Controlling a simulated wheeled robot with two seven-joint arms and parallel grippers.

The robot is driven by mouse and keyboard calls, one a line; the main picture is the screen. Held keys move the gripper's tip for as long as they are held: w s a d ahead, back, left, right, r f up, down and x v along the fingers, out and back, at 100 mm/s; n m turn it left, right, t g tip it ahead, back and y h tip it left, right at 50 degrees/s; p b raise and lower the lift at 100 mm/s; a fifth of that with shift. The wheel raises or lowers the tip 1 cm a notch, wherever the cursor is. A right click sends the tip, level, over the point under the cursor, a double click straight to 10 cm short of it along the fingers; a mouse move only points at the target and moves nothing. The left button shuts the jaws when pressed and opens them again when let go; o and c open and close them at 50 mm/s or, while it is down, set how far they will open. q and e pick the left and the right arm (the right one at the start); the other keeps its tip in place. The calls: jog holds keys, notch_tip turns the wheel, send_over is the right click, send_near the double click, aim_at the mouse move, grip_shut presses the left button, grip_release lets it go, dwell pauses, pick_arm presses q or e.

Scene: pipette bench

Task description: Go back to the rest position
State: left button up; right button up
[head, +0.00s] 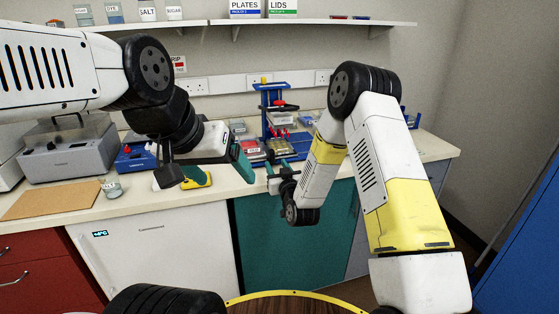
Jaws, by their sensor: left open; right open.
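My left gripper (217,174) hangs over the front part of the bench, with a teal finger showing on its right side. It is open, and I see nothing held in it. A yellow object (203,180) lies on the bench close by it, partly hidden. My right gripper (269,170) is at the front edge of the bench, right of the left gripper. It is open and looks empty. Its arm bends over a high elbow and comes down in front of the teal cabinet. The two grippers are close together, apart in the picture.
The bench (130,203) carries a grey machine (70,150), a blue device (135,157), a small jar (112,188), a brown mat (52,199) and a blue rack (272,100). A shelf (330,23) holds boxes and jars. A round yellow-edged surface (240,298) is below.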

jog(key=s+d+r+m+g+h, duration=0.1)
jog(key=s+d+r+g, duration=0.15)
jog(key=d+r, duration=0.45)
jog(key=s+d+r+g+h, duration=0.15)
jog(key=s+d+r, duration=0.25)
jog(key=r, duration=0.5)
jog(key=s+d+r+m+g+h, duration=0.1)
jog(key=s+d, duration=0.4)
jog(key=s, duration=1)
jog(key=s+d+r+m+g, duration=0.1)
jog(key=s+d+r+g, duration=0.2)
jog(key=s, duration=1.2)
jog(key=d+g, duration=0.2)
jog(key=shift+d+r+m+g+h, duration=0.2)
jog(key=shift+d+m+g+h, duration=0.1)
jog(key=shift+h, duration=0.05)
